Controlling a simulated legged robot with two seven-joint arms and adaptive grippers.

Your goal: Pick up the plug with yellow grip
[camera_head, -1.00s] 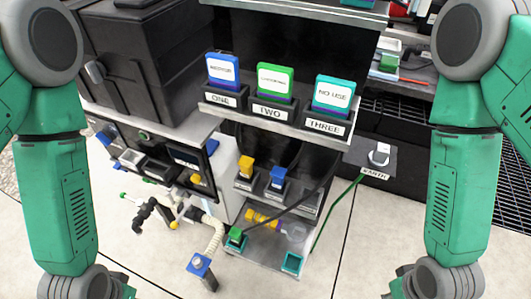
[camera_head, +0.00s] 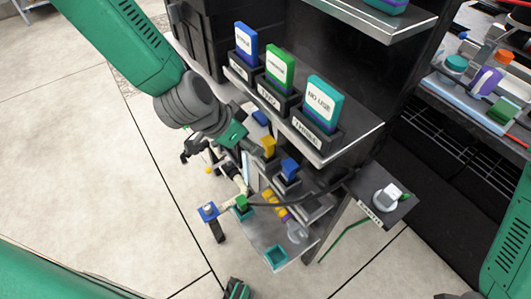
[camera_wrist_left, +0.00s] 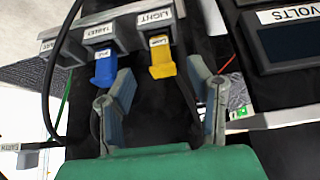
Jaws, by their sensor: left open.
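The plug with yellow grip (camera_head: 268,146) stands in a socket of the lower shelf unit, left of a plug with blue grip (camera_head: 289,168). In the left wrist view the yellow plug (camera_wrist_left: 162,67) sits under a label reading LIGHT, and the blue plug (camera_wrist_left: 105,68) is to its left. My left gripper (camera_head: 242,138) is just left of the yellow plug in the head view. In the left wrist view the left gripper (camera_wrist_left: 160,76) is open, with its fingers on either side of the yellow plug's line; contact does not show. My right gripper does not show clearly.
Blue, green and teal blocks stand in slots ONE (camera_head: 246,43), TWO (camera_head: 279,66) and THREE (camera_head: 319,101) on the shelf above. A black cable (camera_head: 310,198) crosses in front of the lower shelf. A small side shelf (camera_head: 385,208) projects at right.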

